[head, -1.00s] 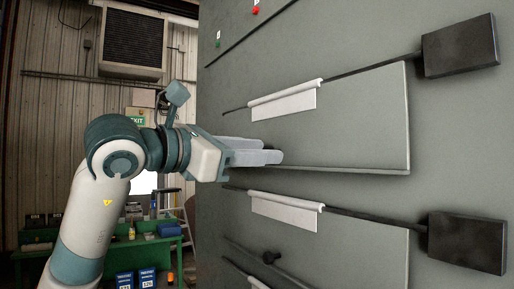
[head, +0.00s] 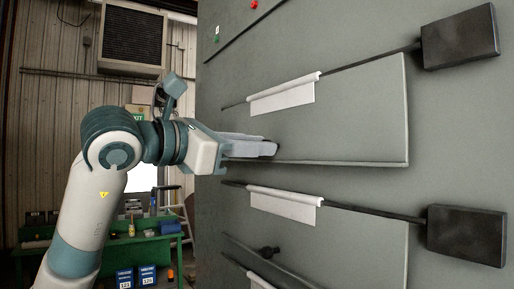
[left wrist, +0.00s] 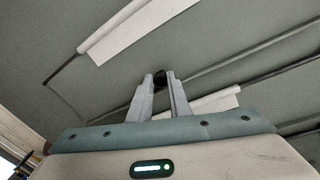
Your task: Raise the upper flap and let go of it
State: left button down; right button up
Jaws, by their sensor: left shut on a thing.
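The upper flap (head: 355,110) is a grey-green panel hanging nearly flat against the big grey wall, with a white strip (head: 284,95) along its top. My left gripper (head: 270,149) lies over the flap near its lower edge, its fingers close together. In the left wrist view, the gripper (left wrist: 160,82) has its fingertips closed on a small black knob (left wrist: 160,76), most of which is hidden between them. The head view hides this knob behind the fingers. My right gripper is not in view.
A dark block (head: 460,37) sits on a rod at the upper flap's right. Below are a lower flap (head: 365,245) with its black knob (head: 268,251) and another dark block (head: 466,236). A green bench (head: 150,245) stands at the back left.

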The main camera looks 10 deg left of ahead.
pick_arm(q)
jog(key=shift+s+a+r, duration=0.2)
jog(key=shift+a+r, duration=0.05)
jog(key=shift+r, duration=0.1)
jog(key=s+a+r+g+y, duration=0.1)
jog(key=s+a+r, duration=0.2)
jog(key=r, duration=0.5)
jog(key=shift+b+v, duration=0.3)
jog(key=shift+v, duration=0.55)
jog(key=c, duration=2)
grip_release()
jog(key=shift+d+f, duration=0.2)
jog(key=o, duration=0.4)
jog(key=shift+w+a+f, duration=0.1)
jog(key=shift+w, duration=0.15)
jog(key=shift+c, duration=0.2)
jog(key=b+v, duration=0.6)
jog(key=v, duration=1.1)
jog(key=shift+a, duration=0.4)
